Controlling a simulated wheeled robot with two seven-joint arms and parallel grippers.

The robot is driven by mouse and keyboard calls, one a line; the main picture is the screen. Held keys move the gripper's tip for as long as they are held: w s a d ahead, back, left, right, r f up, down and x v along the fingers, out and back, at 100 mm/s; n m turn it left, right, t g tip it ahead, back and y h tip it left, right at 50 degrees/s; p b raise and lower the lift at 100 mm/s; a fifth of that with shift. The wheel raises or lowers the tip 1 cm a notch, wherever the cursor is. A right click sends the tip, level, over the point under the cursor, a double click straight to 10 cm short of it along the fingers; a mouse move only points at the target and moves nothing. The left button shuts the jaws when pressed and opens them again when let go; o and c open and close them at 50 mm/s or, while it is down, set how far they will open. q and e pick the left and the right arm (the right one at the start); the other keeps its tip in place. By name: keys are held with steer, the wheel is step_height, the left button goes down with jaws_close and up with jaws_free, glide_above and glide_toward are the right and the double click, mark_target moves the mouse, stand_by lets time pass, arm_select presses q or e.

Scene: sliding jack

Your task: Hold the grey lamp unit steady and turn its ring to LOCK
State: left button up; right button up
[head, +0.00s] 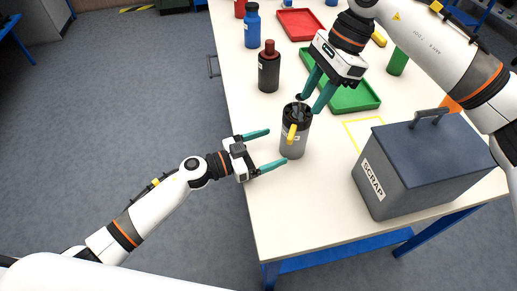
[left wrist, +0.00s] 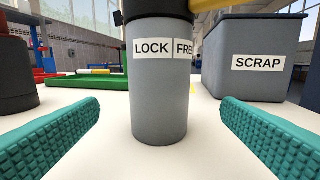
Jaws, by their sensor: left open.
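The grey lamp unit (head: 294,143) stands upright on the table, with a black ring (head: 297,113) on top and a yellow lever (head: 292,133) on its near side. In the left wrist view its grey body (left wrist: 158,100) carries a LOCK label (left wrist: 153,48) and a partly cut-off FREE label (left wrist: 184,47). The lever (left wrist: 212,5) points right, above the FREE side. My left gripper (head: 277,147) is open, level with the body and facing it, with no visible finger contact. My right gripper (head: 309,104) has its fingers spread just above and behind the ring; whether they touch it is unclear.
A grey SCRAP box (head: 395,193) with a dark lid stands to the right. A dark bottle with a red cap (head: 269,72) stands behind-left. A green tray (head: 362,98) and a red tray (head: 298,23) lie further back. Bare table lies in front of the unit.

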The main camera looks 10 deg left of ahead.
mark_target(299, 137)
arm_select(q)
steer(key=x, duration=0.9)
steer(key=shift+w+d, duration=0.15)
steer(key=c, duration=1.2)
steer(key=shift+c, duration=0.2)
